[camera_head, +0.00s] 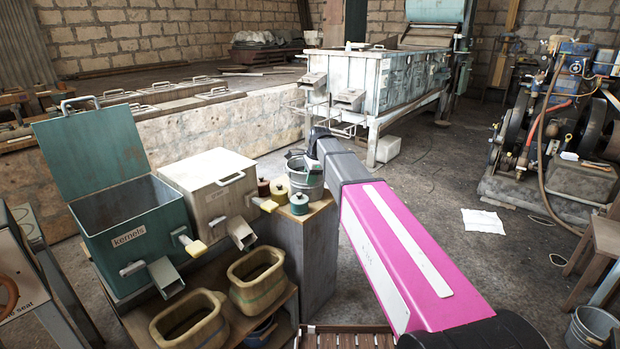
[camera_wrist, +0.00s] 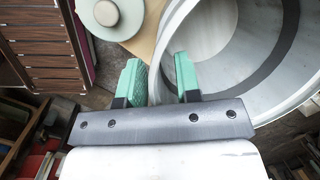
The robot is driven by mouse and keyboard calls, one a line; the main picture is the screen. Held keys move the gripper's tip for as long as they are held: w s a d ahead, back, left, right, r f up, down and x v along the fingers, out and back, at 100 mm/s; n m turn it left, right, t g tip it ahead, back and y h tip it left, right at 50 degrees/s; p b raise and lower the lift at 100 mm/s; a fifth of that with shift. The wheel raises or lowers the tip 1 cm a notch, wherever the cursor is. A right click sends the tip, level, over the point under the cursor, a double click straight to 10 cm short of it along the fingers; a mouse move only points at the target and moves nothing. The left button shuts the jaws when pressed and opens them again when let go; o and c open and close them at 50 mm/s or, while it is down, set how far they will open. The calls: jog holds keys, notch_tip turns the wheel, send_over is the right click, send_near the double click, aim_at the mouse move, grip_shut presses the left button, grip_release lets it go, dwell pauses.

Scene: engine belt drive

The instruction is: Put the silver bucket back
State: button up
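The silver bucket (camera_head: 307,183) stands on the wooden cabinet beside several spools, partly behind my arm. In the wrist view the bucket (camera_wrist: 212,35) is large at the upper right, with its round mouth and dark inner band showing. My gripper (camera_wrist: 160,82) is at its rim with its two green-padded fingers apart. The right finger is over the inner side of the bucket wall and the left finger is outside it. A gap shows between the fingers, with the rim in it. In the head view the fingertips are too small and hidden to judge.
Several spools (camera_head: 299,203) stand close to the bucket; one shows in the wrist view (camera_wrist: 108,14). A green kernels bin (camera_head: 125,225) and a cream bin (camera_head: 207,181) stand to the left. Another metal bucket (camera_head: 592,328) is on the floor at lower right. Open floor lies right of my arm.

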jog(key=w+v, duration=0.1)
jog(key=v, duration=1.1)
jog(key=s+d+f+n+h, duration=0.1)
jog(key=s+d+f+n, duration=0.6)
jog(key=s+f, duration=0.6)
jog(key=s+d+f+n+h, duration=0.1)
jog(key=s+d+f+n, duration=0.6)
jog(key=s+d+f, duration=0.5)
notch_tip(320, 180, down, 6)
jog(key=shift+s+d+f+n+g, duration=0.2)
jog(key=shift+s+d+n+g, duration=0.15)
jog(key=shift+s, duration=0.45)
jog(key=shift+a, duration=0.15)
